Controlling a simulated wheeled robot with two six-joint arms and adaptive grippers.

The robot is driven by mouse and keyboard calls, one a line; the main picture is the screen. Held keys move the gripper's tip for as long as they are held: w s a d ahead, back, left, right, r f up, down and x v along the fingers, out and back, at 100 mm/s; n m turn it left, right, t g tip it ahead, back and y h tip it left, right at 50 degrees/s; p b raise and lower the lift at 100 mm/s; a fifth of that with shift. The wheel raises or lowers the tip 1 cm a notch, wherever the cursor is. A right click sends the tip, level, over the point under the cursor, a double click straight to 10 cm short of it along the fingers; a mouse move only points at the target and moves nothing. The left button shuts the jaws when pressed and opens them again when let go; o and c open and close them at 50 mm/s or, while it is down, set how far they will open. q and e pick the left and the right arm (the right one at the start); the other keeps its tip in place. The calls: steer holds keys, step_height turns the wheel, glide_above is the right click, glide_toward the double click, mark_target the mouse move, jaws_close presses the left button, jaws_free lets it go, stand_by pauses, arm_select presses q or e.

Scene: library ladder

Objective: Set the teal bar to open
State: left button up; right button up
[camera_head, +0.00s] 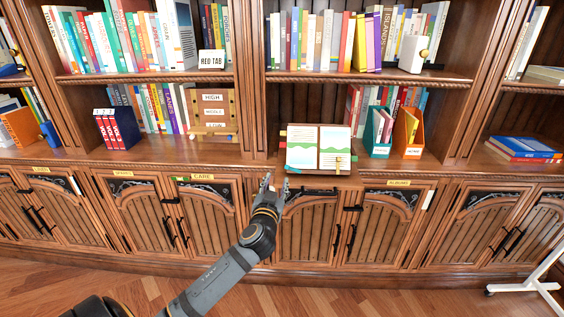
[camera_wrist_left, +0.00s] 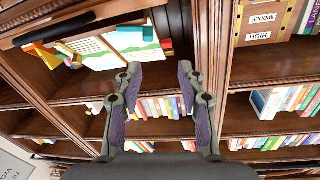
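An open book (camera_head: 320,148) stands on the cabinet ledge, on a tilted rest. My left gripper (camera_head: 276,185) is open and empty, in front of and below the ledge, apart from the bar. Its two fingers (camera_wrist_left: 158,78) stand apart in the wrist view. My right gripper is not in view.
A wooden board labelled HIGH and MIDDLE (camera_head: 213,110) stands left of the book. Teal and orange file holders (camera_head: 378,132) stand right of it. Cabinet doors with dark handles (camera_head: 205,215) lie below the ledge. A white stand (camera_head: 530,286) is at lower right.

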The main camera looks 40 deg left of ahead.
mark_target(287, 167)
arm_select(q)
steer(key=shift+m+h, duration=0.6)
steer(key=shift+m, duration=0.1)
steer(key=x, duration=0.6)
steer(key=d+p+x, duration=0.1)
steer(key=x, duration=0.2)
steer(key=shift+w+a+f, duration=0.1)
steer(key=shift+w+f, duration=0.25)
steer(key=shift+w, duration=0.05)
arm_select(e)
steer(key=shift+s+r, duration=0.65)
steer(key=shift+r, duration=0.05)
